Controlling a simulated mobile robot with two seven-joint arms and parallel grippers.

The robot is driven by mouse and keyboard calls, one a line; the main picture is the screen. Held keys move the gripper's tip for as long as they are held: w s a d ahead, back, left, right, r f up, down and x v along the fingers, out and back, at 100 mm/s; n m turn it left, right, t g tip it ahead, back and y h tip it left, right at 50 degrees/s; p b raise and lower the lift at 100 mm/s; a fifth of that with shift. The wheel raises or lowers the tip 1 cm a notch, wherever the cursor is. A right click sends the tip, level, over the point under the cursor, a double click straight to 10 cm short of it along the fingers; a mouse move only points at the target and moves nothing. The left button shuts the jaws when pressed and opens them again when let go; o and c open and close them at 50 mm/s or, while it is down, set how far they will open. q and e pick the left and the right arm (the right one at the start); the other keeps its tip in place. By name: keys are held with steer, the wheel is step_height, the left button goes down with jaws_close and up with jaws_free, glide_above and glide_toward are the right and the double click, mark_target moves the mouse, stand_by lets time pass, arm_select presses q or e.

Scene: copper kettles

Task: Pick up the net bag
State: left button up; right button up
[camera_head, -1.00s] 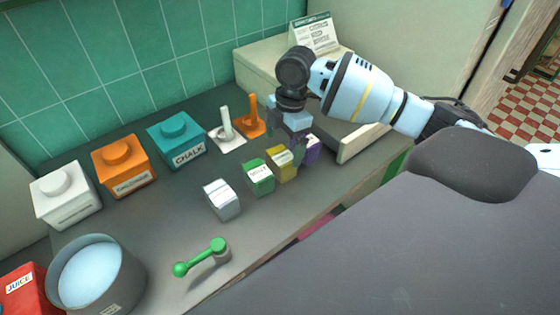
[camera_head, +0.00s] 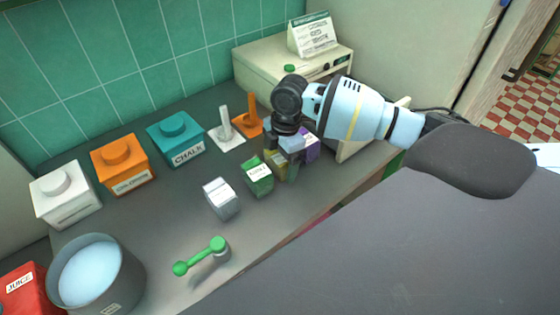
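I cannot make out a net bag in this view. My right gripper (camera_head: 281,160) points down at the row of small boxes on the counter. Its fingers are at the yellow box (camera_head: 274,168) and partly cover it. I cannot tell whether they are shut on it. The purple box (camera_head: 311,143) is just right of the gripper, partly hidden by it. A green box (camera_head: 258,177) and a white box (camera_head: 221,199) stand to the left, apart from the gripper. My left gripper is not in view.
White (camera_head: 66,196), orange (camera_head: 122,166) and teal (camera_head: 176,141) canisters line the wall. White (camera_head: 226,132) and orange (camera_head: 249,117) upright posts stand behind the boxes. A cream appliance (camera_head: 262,72) stands behind my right arm.

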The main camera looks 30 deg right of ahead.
mark_target(279, 155)
steer(key=c, duration=0.9)
steer(key=shift+r, duration=5.05)
